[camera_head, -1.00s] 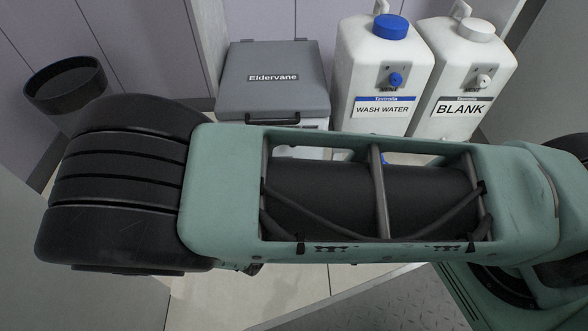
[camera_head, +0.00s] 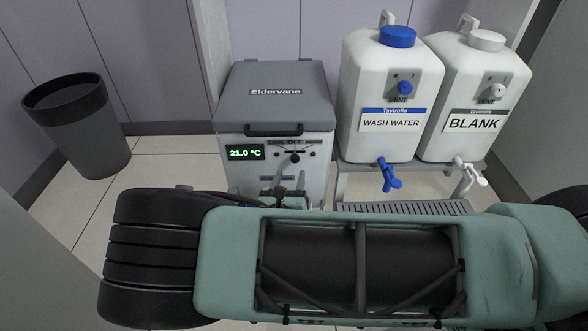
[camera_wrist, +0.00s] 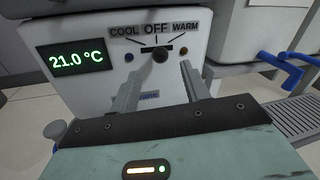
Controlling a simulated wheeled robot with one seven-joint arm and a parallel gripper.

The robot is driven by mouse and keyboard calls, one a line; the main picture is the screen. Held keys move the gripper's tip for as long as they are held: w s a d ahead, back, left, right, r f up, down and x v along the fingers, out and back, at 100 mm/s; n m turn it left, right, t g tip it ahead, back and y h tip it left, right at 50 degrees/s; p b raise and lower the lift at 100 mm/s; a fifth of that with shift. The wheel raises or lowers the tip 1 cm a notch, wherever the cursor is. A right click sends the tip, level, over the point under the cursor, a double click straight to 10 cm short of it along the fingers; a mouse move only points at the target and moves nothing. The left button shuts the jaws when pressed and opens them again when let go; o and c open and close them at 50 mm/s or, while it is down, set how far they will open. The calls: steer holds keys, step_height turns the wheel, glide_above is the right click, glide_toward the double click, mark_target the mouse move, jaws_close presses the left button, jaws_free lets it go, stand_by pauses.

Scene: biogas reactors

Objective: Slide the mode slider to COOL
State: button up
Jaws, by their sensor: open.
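The mode slider's dark knob (camera_wrist: 160,54) sits in the middle of its slot, under the word OFF. COOL (camera_wrist: 124,31) is printed to its left and WARM to its right. The knob also shows small in the head view (camera_head: 295,157), on the front of the grey-lidded Eldervane box (camera_head: 272,92). My gripper (camera_wrist: 160,68) is open in the wrist view. Its two grey fingers point up at the panel, one on each side of the knob and just below it, with nothing between them. I cannot tell how far the tips are from the panel.
A green display (camera_wrist: 79,60) reads 21.0 °C, left of the slider. The WASH WATER jug (camera_head: 389,90) and BLANK jug (camera_head: 462,95), with taps, stand on a rack to the right. A black bin (camera_head: 78,125) stands at left on open floor.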

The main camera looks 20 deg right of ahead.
mark_target(294, 162)
steer(key=b+x, duration=0.2)
steer(key=x, duration=0.3)
steer(key=shift+w+d+f, duration=0.15)
steer(key=shift+w, duration=0.1)
steer(key=shift+w+d+b, duration=0.3)
steer(key=shift+w+b, duration=0.05)
steer(key=shift+w, duration=0.15)
jaws_close()
steer(key=shift+w+a+r+p, duration=0.2)
steer(key=shift+a+r+p, duration=0.15)
steer(key=shift+a+p, duration=0.5)
steer(key=shift+w+a+f, duration=0.15)
steer(key=shift+a+f, duration=0.05)
steer(key=shift+a, duration=0.2)
